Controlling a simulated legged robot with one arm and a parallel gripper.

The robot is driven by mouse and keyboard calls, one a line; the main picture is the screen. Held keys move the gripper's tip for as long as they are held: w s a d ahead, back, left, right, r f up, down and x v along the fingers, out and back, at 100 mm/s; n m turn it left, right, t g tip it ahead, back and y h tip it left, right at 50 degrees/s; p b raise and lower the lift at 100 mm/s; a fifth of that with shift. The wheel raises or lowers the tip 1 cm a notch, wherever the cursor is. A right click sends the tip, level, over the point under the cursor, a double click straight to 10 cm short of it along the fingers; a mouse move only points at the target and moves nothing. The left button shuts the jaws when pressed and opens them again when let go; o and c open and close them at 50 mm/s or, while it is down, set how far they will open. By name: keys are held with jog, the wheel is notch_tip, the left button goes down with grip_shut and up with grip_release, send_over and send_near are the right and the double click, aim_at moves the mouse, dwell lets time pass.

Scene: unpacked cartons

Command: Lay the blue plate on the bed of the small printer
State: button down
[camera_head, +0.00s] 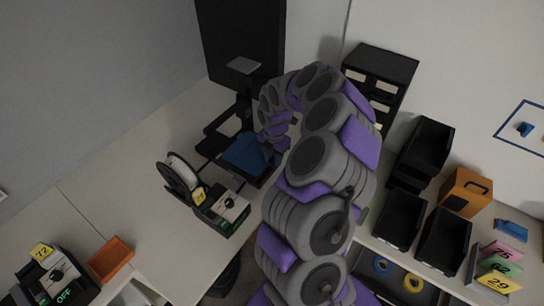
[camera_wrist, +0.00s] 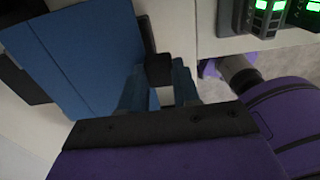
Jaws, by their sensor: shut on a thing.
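The blue plate (camera_head: 245,153) is at the small black printer (camera_head: 243,108), low in front of its upright column. In the wrist view the plate (camera_wrist: 85,58) fills the upper left, with a dark edge along its right side. My gripper (camera_wrist: 160,80) has its blue fingers shut on the black tab (camera_wrist: 158,69) at the plate's edge. In the head view my arm hides the fingertips. The printer bed is mostly hidden under the plate; I cannot tell whether the plate touches it or is just above.
A control box (camera_head: 222,209) with a yellow 29 tag and a spool (camera_head: 181,172) stand in front of the printer. An orange tray (camera_head: 110,258) and a box tagged 72 (camera_head: 47,278) are at lower left. Black bins (camera_head: 400,218) stand at right. The left bench is mostly clear.

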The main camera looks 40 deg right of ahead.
jog(key=shift+d+f, duration=0.1)
jog(key=shift+f, duration=0.1)
jog(key=shift+a+f, duration=0.15)
jog(key=shift+a, duration=0.05)
jog(key=c, duration=1.1)
grip_release()
jog(key=shift+a, duration=0.3)
jog(key=o, duration=0.4)
jog(key=shift+d, duration=0.1)
jog(key=shift+c, duration=0.2)
jog(key=shift+d, duration=0.1)
jog(key=shift+d, duration=0.2)
jog(key=shift+a+r+p, duration=0.15)
jog(key=shift+r+p, duration=0.2)
jog(key=shift+r, duration=0.25)
jog(key=shift+a+r+p, duration=0.15)
jog(key=shift+r+p, duration=0.2)
jog(key=shift+r, duration=0.25)
jog(key=shift+d+r, duration=0.15)
jog(key=shift+r, duration=0.25)
